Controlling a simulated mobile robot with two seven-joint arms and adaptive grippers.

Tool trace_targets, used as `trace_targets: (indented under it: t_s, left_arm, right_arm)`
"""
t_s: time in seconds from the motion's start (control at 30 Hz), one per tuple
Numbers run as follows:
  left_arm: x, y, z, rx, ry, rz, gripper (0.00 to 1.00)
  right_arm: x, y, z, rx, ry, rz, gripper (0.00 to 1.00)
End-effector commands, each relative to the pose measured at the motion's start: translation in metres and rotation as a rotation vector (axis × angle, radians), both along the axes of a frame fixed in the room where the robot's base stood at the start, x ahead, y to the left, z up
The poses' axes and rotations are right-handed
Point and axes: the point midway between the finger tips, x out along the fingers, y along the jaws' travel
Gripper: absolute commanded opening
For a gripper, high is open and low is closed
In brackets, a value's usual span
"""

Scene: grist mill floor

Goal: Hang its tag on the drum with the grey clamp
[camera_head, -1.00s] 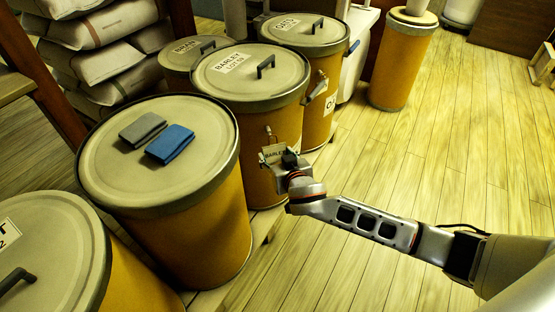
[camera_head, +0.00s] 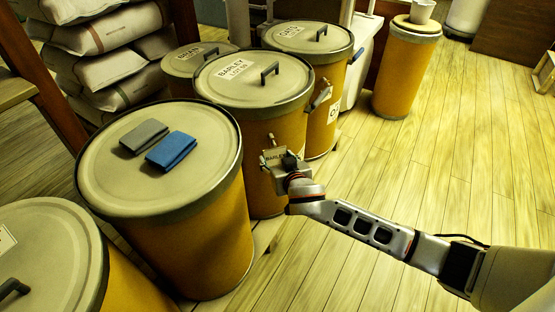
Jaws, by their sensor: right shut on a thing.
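My right gripper (camera_head: 284,163) is shut on a small pale tag (camera_head: 273,155) that reads BARLEY. It holds the tag upright in front of the side of the barley drum (camera_head: 262,133), whose lid label reads BARLEY. A small metal fitting (camera_head: 271,139) shows just above the tag; I cannot tell whether the tag touches it or the drum. The oats drum (camera_head: 324,130) behind has a grey clamp lever (camera_head: 321,97) on its side and a hanging tag (camera_head: 334,111). My left gripper is out of view.
A large drum (camera_head: 200,235) in front carries a grey folded cloth (camera_head: 143,136) and a blue one (camera_head: 171,148). Another drum (camera_head: 65,255) is at lower left. Stacked sacks (camera_head: 95,40) stand behind. Plank floor (camera_head: 450,150) at right is clear.

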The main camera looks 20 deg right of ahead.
Motion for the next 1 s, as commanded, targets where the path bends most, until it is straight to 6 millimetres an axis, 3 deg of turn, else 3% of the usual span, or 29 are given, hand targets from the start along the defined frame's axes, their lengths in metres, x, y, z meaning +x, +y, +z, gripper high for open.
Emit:
trace_targets:
  t_s: [0.4,0.43,0.5,0.83,1.0]
  left_arm:
    - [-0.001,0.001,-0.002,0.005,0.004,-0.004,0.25]
    - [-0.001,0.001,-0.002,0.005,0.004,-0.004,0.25]
    - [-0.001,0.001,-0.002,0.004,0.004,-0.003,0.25]
    - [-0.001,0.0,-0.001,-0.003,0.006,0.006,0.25]
    - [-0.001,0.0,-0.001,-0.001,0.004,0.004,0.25]
  right_arm:
    - [0.0,0.0,0.0,0.0,0.0,0.0,0.34]
    - [0.0,0.0,0.0,0.0,0.0,0.0,0.61]
    - [0.0,0.0,0.0,0.0,0.0,0.0,0.73]
    - [-0.001,0.0,0.0,0.0,0.0,0.0,0.73]
    - [-0.012,0.002,0.004,0.003,0.001,0.001,0.73]
